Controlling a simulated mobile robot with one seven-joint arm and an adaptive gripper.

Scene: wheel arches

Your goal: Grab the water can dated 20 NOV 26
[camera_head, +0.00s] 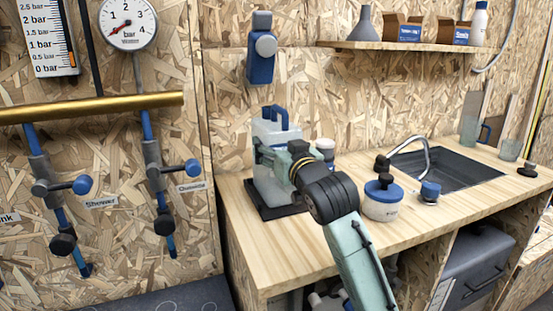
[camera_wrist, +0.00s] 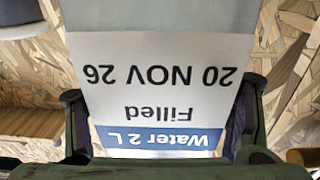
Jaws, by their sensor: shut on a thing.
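The water can (camera_head: 268,186) is a pale, translucent can with a blue handle at its top, at the back left of the wooden counter. In the wrist view its white label (camera_wrist: 160,95) appears upside down and reads "Water 2 L", "Filled", "20 NOV 26". My gripper (camera_wrist: 162,122) is shut on this can, with one finger at each side of the label. In the head view my gripper (camera_head: 276,157) and arm cover part of the can. The can is at a dark tray (camera_head: 290,210); I cannot tell whether it touches it.
A white tub with a blue lid (camera_head: 382,204) and a small blue-capped item (camera_head: 429,192) stand right of my arm. A sink (camera_head: 450,170) with a curved tap lies further right. A shelf (camera_head: 400,46) hangs above. Pipes with valves (camera_head: 60,190) are on the left wall.

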